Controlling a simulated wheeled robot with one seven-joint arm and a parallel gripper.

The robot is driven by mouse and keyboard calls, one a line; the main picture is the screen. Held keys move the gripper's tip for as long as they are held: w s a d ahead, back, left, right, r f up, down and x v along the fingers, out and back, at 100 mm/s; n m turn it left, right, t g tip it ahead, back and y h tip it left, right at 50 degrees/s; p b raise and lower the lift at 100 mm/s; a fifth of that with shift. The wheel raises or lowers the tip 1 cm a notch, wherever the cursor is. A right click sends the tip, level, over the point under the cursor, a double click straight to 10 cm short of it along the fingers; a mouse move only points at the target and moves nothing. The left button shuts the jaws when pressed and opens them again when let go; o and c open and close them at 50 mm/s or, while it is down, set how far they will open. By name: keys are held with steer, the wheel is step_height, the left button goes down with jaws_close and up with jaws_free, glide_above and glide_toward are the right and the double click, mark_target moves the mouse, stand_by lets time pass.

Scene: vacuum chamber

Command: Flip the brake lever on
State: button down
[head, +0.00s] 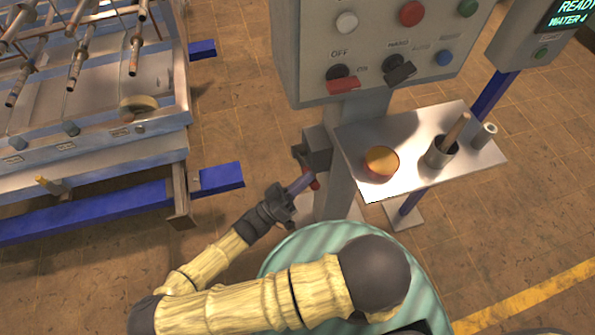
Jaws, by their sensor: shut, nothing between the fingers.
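A grey box (318,150) is fixed to the side of the panel's post. A red part (314,184) shows just below it, and a short purple-grey bar (300,184) runs from there down-left towards my gripper. These look like the brake lever; which part is its handle, and its exact position, is hard to tell. My gripper (284,203) is dark, shut and empty, at the lower-left end of the bar. I cannot tell whether it touches the bar. The fingertips are small and partly merge with the bar.
A control panel (380,35) with knobs and buttons stands above. A metal shelf (455,175) to the right holds a round orange-topped item (381,162) and a cup (440,152). A machine frame (90,150) with blue beams stands left. Open floor lies between.

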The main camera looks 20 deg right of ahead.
steer(key=shift+s+f, duration=0.35)
steer(key=shift+f, duration=0.3)
steer(key=shift+f, duration=0.1)
step_height(320, 180, up, 4)
steer(key=w+p, duration=0.2)
steer(key=b+v, duration=0.2)
steer(key=v, duration=0.8)
steer(key=shift+w+a+b, duration=0.25)
steer(key=shift+a+b, duration=0.05)
steer(key=shift+a, duration=0.25)
